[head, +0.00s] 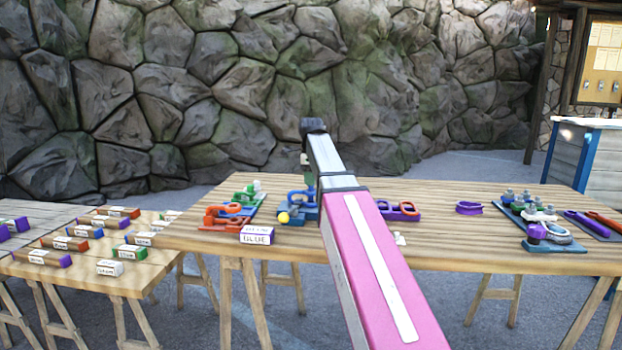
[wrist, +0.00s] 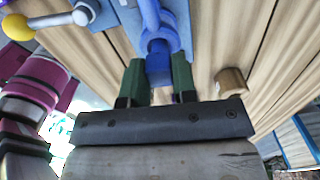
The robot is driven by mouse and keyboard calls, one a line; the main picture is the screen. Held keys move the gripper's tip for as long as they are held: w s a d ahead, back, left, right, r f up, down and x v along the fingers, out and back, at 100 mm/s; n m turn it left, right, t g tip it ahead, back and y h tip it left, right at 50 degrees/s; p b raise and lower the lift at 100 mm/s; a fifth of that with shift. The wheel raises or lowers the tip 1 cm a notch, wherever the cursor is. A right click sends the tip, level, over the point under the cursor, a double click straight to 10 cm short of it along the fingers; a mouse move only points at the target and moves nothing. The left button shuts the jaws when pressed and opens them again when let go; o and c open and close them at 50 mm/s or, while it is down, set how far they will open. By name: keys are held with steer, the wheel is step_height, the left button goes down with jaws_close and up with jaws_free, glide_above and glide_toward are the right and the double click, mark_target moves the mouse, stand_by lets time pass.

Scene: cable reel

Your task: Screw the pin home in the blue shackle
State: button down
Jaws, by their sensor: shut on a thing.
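The blue shackle (head: 298,197) sits on a blue stand with a yellow-knobbed lever at the middle of the bench, partly hidden by my arm in the head view. In the wrist view, the shackle's rounded blue eye (wrist: 160,35) is just beyond my fingers. My gripper (wrist: 158,80) has its two green fingers on either side of the blue pin's squared head (wrist: 158,65), and is shut on it. The pin head lines up with the eye. How far the thread is in is hidden.
The yellow knob (wrist: 17,27) on its pale lever is left of my gripper. A short wooden peg (wrist: 231,82) is close on the right. A red shackle stand (head: 222,216) is left, beside a "BLUE" label block (head: 257,236). Orange and purple shackles (head: 400,210) lie right.

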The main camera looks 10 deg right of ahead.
steer(key=shift+f, duration=0.4)
stand_by(0.4)
stand_by(0.4)
steer(key=m, duration=1.2)
steer(key=shift+d, duration=0.1)
steer(key=c, duration=1)
jaws_free()
steer(key=shift+r, duration=0.1)
